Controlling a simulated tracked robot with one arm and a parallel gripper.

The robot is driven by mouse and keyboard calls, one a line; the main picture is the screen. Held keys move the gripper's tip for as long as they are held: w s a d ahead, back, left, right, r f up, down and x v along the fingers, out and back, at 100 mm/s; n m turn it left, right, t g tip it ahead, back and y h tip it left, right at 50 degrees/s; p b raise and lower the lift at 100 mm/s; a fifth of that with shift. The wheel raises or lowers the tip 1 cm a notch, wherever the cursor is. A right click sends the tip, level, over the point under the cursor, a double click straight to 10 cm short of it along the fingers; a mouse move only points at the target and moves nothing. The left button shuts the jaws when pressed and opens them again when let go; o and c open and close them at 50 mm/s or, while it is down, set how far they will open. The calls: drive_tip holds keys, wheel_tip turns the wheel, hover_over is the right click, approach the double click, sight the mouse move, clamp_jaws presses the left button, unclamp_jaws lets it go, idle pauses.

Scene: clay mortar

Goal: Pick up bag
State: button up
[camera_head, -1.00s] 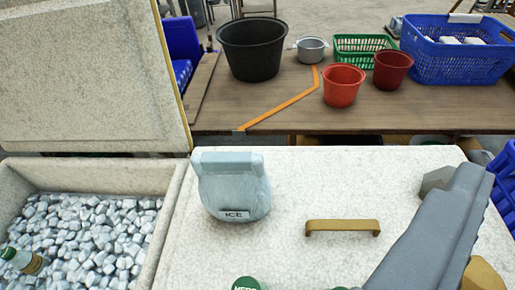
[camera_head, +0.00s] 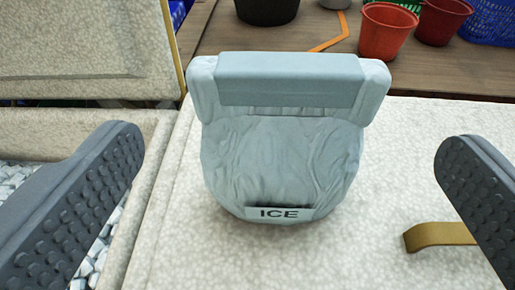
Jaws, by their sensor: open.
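The bag (camera_head: 282,160) is pale blue-grey with an ICE label near its bottom and a thick bar-like handle across its top. It stands upright on the white speckled lid (camera_head: 400,185) of a chest, in the middle of the view. My gripper (camera_head: 290,150) is open and empty. One dark studded finger is at the left and the other at the right, with the bag showing between them. Neither finger appears to touch the bag.
A brass handle (camera_head: 438,236) on the lid is partly behind the right finger. An open compartment with ice cubes (camera_head: 97,255) lies at the left, below a raised lid (camera_head: 75,50). Behind is a wooden table with red buckets (camera_head: 386,30), a black tub (camera_head: 267,10) and a blue basket (camera_head: 490,22).

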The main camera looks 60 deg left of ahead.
sight(288, 61)
drive_tip(key=shift+p+x, duration=0.4)
drive_tip(key=shift+x, duration=5.85)
drive_tip(key=shift+d+f, duration=0.1)
drive_tip(key=c, duration=2)
drive_tip(key=shift+o, duration=0.2)
drive_tip(key=shift+w, duration=0.1)
